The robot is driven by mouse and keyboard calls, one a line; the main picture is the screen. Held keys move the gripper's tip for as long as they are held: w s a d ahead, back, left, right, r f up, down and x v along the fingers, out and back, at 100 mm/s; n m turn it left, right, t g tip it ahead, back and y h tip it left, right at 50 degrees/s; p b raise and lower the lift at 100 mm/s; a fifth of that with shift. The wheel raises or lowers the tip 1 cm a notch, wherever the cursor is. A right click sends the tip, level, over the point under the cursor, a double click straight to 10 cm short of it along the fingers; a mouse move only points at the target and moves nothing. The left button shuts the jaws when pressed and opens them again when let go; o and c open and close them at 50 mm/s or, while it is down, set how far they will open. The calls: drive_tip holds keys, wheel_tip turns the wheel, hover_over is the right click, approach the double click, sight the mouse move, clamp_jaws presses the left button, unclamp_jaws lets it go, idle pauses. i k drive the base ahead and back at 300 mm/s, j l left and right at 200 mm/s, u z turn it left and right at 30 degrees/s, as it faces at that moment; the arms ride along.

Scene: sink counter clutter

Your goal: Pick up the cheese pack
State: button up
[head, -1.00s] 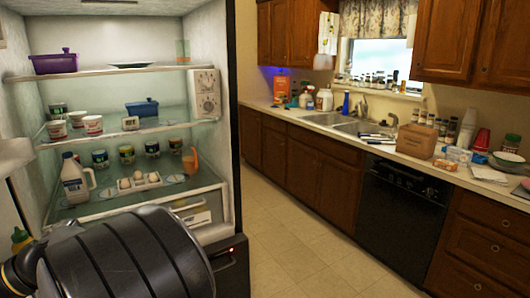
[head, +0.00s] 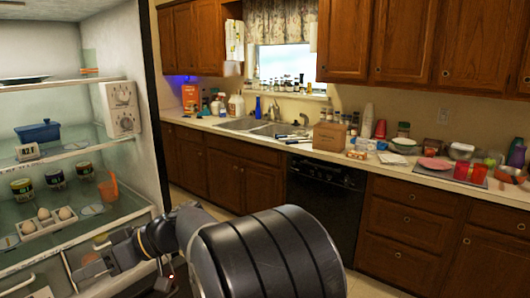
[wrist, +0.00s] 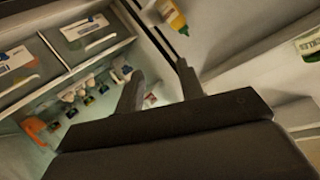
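I cannot pick out the cheese pack for certain. In the wrist view, a white and blue pack (wrist: 15,61) lies in a clear compartment at the left, and another flat pack (wrist: 85,27) lies in the compartment beside it at the top; their labels are too small to read. My gripper (wrist: 157,78) has its two fingers apart with nothing between them. In the head view, my arm reaches left toward the lower part of the open fridge (head: 132,205), with the gripper low by its drawers.
Fridge shelves hold a blue dish (head: 38,132), several cups, an egg tray (head: 44,225) and an orange jug (head: 108,188). A yellow bottle (wrist: 172,16) stands in the door in the wrist view. A cluttered counter (head: 400,172) with a sink runs along the right.

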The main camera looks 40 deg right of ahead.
sight(359, 155)
drive_tip(key=z, duration=2.15)
